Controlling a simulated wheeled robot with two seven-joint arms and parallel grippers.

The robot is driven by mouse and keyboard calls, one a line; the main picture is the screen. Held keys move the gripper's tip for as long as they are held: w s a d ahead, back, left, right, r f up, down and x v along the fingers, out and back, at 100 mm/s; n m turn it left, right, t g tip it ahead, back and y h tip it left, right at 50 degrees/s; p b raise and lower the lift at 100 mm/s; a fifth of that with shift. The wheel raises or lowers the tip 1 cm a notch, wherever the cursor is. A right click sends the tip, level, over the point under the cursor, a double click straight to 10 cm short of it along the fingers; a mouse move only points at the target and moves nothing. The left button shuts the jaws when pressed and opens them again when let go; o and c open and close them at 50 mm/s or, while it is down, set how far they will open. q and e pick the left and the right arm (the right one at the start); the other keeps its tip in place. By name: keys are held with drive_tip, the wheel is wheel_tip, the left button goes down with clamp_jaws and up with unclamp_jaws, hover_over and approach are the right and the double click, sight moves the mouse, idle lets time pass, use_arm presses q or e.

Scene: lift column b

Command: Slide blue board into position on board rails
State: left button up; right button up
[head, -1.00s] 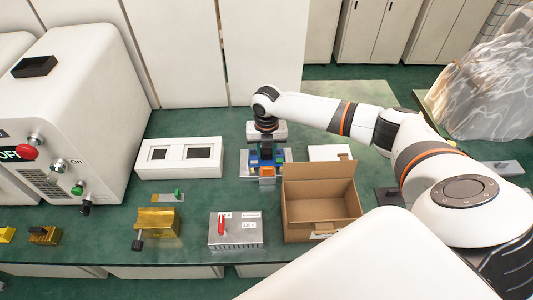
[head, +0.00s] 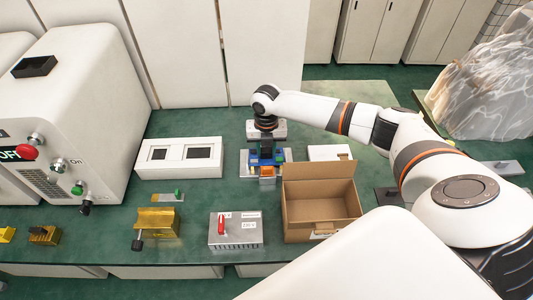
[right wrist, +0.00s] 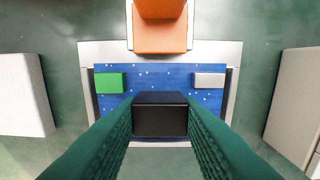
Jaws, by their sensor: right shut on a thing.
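The blue board (right wrist: 160,75) carries a green block, a light grey block and a black block (right wrist: 160,112). My right gripper (right wrist: 160,118) is shut on the black block, its green fingers on either side. The board lies over a light metal plate with the board rails (right wrist: 233,80) along its sides; I cannot tell how far it sits in them. An orange block (right wrist: 160,35) stands at the board's upper edge in the right wrist view. In the head view the board (head: 253,158) is partly hidden under my right gripper (head: 266,146). My left gripper is not in view.
An open cardboard box (head: 320,208) stands close to the right of the plate. A white block with two dark windows (head: 180,157) is to the left. A grey box with a red switch (head: 236,231) and a yellow fixture (head: 158,222) stand nearer the bench's front.

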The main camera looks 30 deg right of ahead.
sight(266, 150)
drive_tip(key=o, duration=1.2)
wheel_tip(266, 150, up, 12)
drive_tip(key=shift+r+b, duration=0.1)
drive_tip(key=shift+b, duration=0.25)
